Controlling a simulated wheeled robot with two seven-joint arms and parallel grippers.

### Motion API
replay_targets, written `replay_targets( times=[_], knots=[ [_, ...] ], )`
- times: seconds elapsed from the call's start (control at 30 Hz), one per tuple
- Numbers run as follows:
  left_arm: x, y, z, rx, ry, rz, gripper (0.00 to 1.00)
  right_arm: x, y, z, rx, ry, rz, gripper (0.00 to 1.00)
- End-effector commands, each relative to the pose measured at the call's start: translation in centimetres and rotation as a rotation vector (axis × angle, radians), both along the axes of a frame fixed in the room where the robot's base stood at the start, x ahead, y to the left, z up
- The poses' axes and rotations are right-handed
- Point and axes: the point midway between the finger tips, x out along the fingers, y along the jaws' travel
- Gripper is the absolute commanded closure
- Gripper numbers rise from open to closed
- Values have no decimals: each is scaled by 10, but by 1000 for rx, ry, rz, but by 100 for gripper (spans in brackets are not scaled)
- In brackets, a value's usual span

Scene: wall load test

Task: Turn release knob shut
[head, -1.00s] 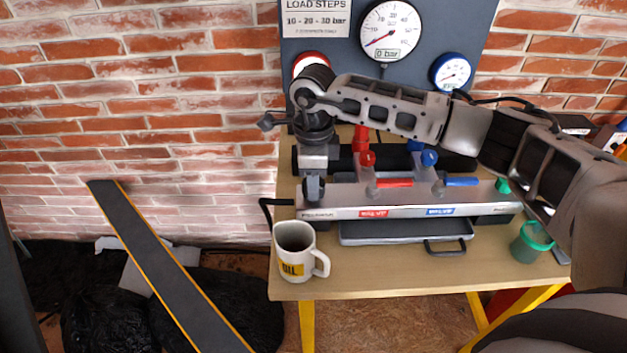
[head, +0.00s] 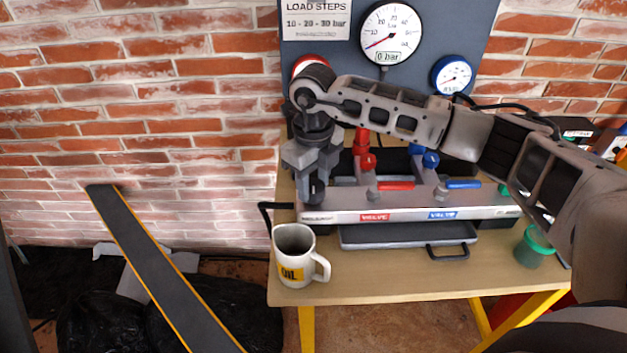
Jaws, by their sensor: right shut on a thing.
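My right gripper (head: 312,196) points down at the left end of the grey pump and valve unit (head: 345,214) on the wooden bench. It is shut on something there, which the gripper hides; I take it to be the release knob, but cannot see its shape. The unit carries a red valve lever (head: 395,186) and a blue valve lever (head: 463,184), both lying sideways. The large dial gauge (head: 391,34) on the grey panel reads 0 bar. My left gripper is not in view.
A white OIL mug (head: 294,262) stands at the front left of the bench (head: 390,287), close to the unit. A green-lidded jar (head: 534,247) stands at the right. A blue-rimmed gauge (head: 452,75) hangs on the panel. The front middle of the bench is clear.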

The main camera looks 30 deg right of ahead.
Motion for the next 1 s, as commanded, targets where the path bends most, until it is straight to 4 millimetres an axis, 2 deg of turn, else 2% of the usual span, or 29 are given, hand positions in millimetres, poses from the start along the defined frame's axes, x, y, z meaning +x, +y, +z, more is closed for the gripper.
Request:
replay_targets(
  times=[0.57,0.6,0.67,1.0],
  knots=[
    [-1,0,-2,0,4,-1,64,2,0,2,1,-6,-34,82],
    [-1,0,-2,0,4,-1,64,2,0,2,1,-6,-34,51],
    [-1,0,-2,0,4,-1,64,2,0,2,1,-6,-33,37],
    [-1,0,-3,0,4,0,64,1,0,4,0,-3,-31,37]
  ],
)
